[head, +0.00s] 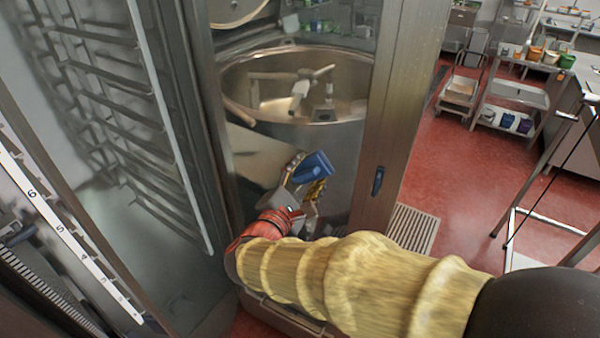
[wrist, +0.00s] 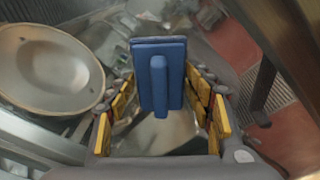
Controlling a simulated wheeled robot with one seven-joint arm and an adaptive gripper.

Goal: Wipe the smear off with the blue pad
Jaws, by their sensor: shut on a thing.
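The blue pad (head: 314,167) is in the head view, low in front of the mixing kettle (head: 345,88). It is a flat blue block with a raised grip bar. My gripper (head: 303,188) is shut on it, its yellow finger pads on either side. In the wrist view the pad (wrist: 160,50) stands out ahead between the yellow-padded fingers (wrist: 162,98), its grip bar facing the camera. I cannot make out the smear in either view. I cannot tell whether the pad touches any surface.
A steel post with a dark handle (head: 377,181) stands right of the kettle. A tall rack (head: 130,110) stands on the left. Red floor (head: 440,165) is open to the right, with a floor grate (head: 412,228). A round metal dish (wrist: 48,68) shows in the wrist view.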

